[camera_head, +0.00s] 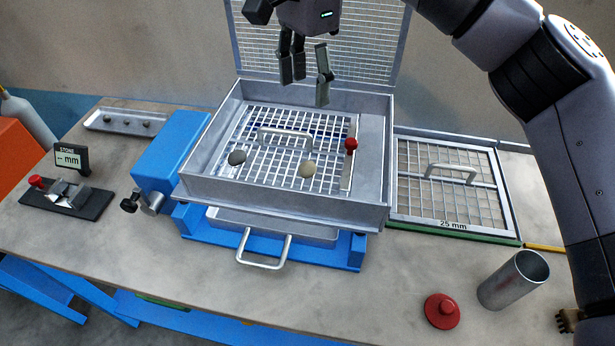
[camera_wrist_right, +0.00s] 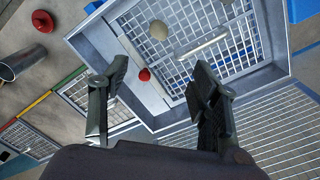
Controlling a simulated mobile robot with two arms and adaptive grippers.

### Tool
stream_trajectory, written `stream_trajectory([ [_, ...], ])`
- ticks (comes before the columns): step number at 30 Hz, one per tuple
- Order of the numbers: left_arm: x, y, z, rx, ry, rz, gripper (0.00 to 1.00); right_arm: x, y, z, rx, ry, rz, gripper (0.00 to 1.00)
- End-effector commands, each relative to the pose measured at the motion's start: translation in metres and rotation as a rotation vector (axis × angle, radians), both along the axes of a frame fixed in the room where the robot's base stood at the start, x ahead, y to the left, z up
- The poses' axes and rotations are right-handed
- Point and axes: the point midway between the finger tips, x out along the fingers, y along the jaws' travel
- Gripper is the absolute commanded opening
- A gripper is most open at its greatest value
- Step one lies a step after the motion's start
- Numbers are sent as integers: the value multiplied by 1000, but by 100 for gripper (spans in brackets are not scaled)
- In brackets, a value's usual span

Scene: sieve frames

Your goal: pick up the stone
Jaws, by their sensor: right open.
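Two stones lie on the wire mesh inside the grey sieve box (camera_head: 290,205). One is a dark grey stone (camera_head: 237,158) near the left wall. The other is a beige stone (camera_head: 307,169) right of the middle; it also shows in the right wrist view (camera_wrist_right: 158,29). My right gripper (camera_head: 305,90) is open and empty, above the back part of the box and apart from both stones. Its two spread fingers (camera_wrist_right: 160,78) frame the box wall and mesh in the wrist view. My left gripper is out of view.
A metal handle (camera_head: 285,135) and a red knob (camera_head: 351,144) on a strip stand up inside the box. A raised mesh panel (camera_head: 330,40) is behind it. A 25 mm screen (camera_head: 450,185) lies right. A tray (camera_head: 90,124) with small stones is far left.

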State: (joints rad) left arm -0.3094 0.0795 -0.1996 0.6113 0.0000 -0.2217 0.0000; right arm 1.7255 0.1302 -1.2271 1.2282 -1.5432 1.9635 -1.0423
Motion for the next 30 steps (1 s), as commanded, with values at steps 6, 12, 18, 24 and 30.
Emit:
stream_trajectory([
  [6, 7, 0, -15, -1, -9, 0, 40, 0, 0, -23, 0, 2, 0, 57],
  [12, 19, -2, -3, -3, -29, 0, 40, -1, -1, -57, -1, 5, 1, 57],
  [18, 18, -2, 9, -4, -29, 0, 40, -1, -1, -100, -1, 5, 0, 57],
  [24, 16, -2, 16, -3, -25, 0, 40, -1, 0, -131, 1, 3, 0, 57],
  [30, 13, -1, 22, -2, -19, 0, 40, -2, 0, -143, 0, 4, 0, 57],
])
